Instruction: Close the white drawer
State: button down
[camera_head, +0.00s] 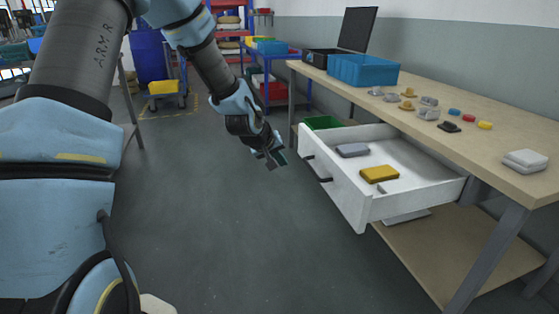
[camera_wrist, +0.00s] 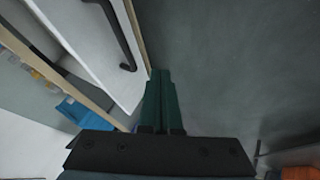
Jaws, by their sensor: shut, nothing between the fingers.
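The white drawer (camera_head: 345,193) is pulled out from under the wooden table, its front panel facing left with a black handle (camera_head: 318,170). A yellow block and a grey block lie inside it. My gripper (camera_head: 277,159) is in the air to the left of the far end of the drawer front and appears apart from it. In the wrist view the gripper fingers (camera_wrist: 160,100) are together and empty. The drawer front (camera_wrist: 100,50) and its black handle (camera_wrist: 117,32) show to the upper left of the fingers there.
A lower shelf (camera_head: 455,255) lies under the drawer. The floor (camera_head: 230,230) left of the drawer is clear.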

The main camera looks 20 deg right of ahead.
jog(key=w+d+f, duration=0.1)
jog(key=d+f, duration=0.3)
jog(key=d, duration=0.3)
jog(key=shift+w+p, duration=0.25)
jog(key=shift+p, duration=0.15)
jog(key=shift+d, duration=0.15)
